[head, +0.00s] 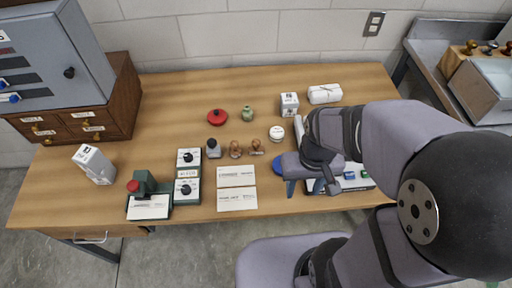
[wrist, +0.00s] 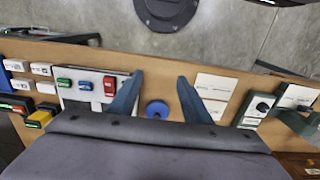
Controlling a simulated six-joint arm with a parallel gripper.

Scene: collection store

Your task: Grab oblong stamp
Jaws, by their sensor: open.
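Two small stamps with brown wooden handles, one (head: 235,150) left of the other (head: 256,148), stand mid-table in the head view. A dark stamp-like piece (head: 214,149) stands left of them. I cannot tell which has the oblong base. My gripper (head: 305,187) is open and empty, to the right of the stamps and near the table's front edge. In the wrist view its fingers (wrist: 157,98) are spread, with a round blue piece (wrist: 157,109) showing between them. None of the wooden-handled stamps shows in the wrist view.
White cards (head: 237,187) and two dial boxes (head: 188,160) lie left of my gripper. A red round piece (head: 217,117), a green jar (head: 247,114) and a white box (head: 289,104) stand behind the stamps.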

